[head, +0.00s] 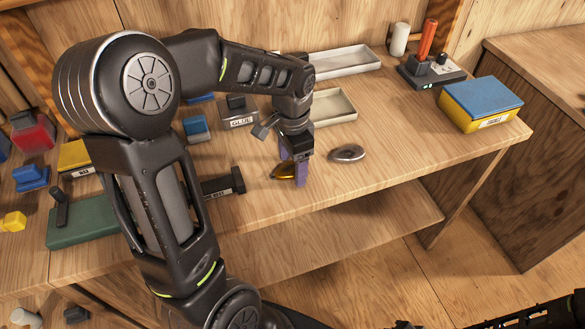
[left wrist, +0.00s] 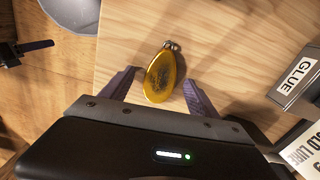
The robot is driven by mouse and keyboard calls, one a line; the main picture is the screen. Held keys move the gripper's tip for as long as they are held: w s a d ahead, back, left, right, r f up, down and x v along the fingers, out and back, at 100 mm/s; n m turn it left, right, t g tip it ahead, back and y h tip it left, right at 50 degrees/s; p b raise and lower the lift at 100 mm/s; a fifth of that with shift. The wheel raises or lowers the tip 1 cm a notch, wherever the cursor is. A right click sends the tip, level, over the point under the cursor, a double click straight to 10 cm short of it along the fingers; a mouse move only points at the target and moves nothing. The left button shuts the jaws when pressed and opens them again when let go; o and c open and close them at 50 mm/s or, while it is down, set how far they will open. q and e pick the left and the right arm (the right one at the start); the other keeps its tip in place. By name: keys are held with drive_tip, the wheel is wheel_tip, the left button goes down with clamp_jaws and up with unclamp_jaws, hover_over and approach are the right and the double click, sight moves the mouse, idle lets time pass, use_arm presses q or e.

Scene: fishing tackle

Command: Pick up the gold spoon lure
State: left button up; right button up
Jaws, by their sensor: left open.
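The gold spoon lure (left wrist: 160,78) lies on the wooden bench top near its front edge. In the left wrist view its rounded end points toward my gripper and its narrow end with a small metal fitting points away. My left gripper (head: 293,175) is open and points down over the lure. Its two purple fingers (left wrist: 160,88) stand on either side of the lure, with a gap on both sides. In the head view the gold spoon lure (head: 284,171) is partly hidden by the fingers. My right arm shows only as dark parts at the bottom right edge.
A silver oval piece (head: 347,153) lies close to the right of the gripper. A box labelled GLUE (head: 239,119), pale trays (head: 335,106) and a dark block (head: 222,184) are around it. A yellow-and-blue box (head: 481,103) stands at right.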

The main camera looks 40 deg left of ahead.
use_arm(q)
drive_tip(key=shift+c, duration=0.2)
clamp_jaws()
idle(0.8)
